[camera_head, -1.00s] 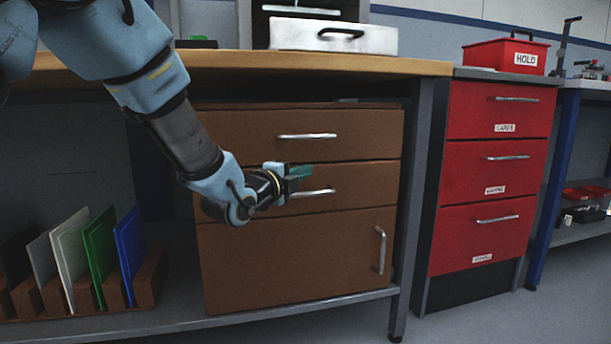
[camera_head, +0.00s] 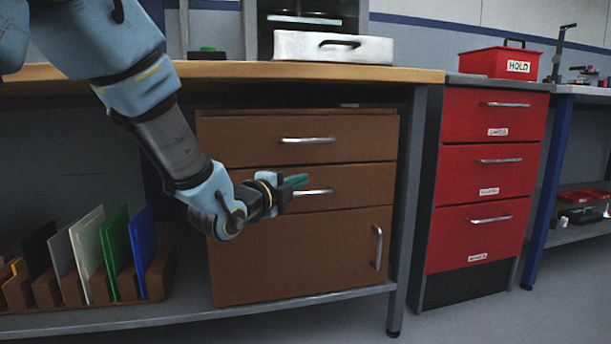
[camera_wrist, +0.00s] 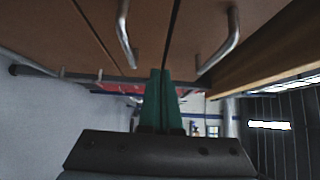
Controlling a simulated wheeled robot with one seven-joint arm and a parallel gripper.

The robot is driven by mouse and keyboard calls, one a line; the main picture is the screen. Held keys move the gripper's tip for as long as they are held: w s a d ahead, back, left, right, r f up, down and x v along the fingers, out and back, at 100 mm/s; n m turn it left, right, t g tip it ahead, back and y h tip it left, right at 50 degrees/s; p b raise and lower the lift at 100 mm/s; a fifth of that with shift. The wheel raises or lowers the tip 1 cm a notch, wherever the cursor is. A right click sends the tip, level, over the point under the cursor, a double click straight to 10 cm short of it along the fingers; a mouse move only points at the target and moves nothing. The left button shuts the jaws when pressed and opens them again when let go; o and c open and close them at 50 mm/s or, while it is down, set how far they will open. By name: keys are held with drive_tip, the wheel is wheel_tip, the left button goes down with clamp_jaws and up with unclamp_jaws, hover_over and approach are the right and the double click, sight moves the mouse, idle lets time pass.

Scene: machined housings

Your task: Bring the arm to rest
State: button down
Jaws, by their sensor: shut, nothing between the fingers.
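My arm hangs down from the upper left in the head view, in front of a brown drawer cabinet under the workbench. My gripper (camera_head: 297,181) has green fingers and appears in front of the middle drawer, near its handle (camera_head: 318,192). I cannot tell how far it is from the drawer face. In the wrist view my gripper (camera_wrist: 160,75) shows its two green fingers together, with nothing between them. Two metal handles (camera_wrist: 124,40) stick out from the brown fronts above the fingers there.
The brown cabinet (camera_head: 305,265) has its drawers and door shut. A rack (camera_head: 155,275) with upright coloured plates stands on the lower shelf at left. A red drawer cabinet (camera_head: 480,225) stands at right, with a red HOLD box (camera_head: 497,66) on top. Floor shows at lower right.

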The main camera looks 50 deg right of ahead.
drive_tip(key=w+a+f+n+t+y+p, duration=0.15)
drive_tip(key=w+a+n+y+p, duration=0.35)
drive_tip(key=a, duration=0.6)
drive_tip(key=w+a+f+n+t+y+p, duration=0.1)
drive_tip(key=w+a+n+t+y, duration=0.15)
drive_tip(key=w+a+n, duration=0.65)
drive_tip(key=w+a+f+n+t+y+p, duration=0.1)
drive_tip(key=w+a+f+n+y+p, duration=0.2)
drive_tip(key=a, duration=1)
drive_tip(key=s+a+r+n+g+y+p, duration=0.1)
drive_tip(key=s+a+n+g+y+p, duration=0.3)
drive_tip(key=a+n, duration=0.6)
drive_tip(key=s+a+r+n+g+y+p, duration=0.1)
drive_tip(key=s+a+n+g+y, duration=0.3)
drive_tip(key=a, duration=1.1)
wheel_tip(320, 180, up, 38)
drive_tip(key=s+n+t+p, duration=0.1)
drive_tip(key=n+p, duration=0.1)
drive_tip(key=p, duration=3.5)
drive_tip(key=shift+d+t+h+p, duration=0.3)
drive_tip(key=shift+d+t+h, duration=0.1)
drive_tip(key=shift+d+h, duration=0.05)
drive_tip(key=shift+f, duration=0.1)
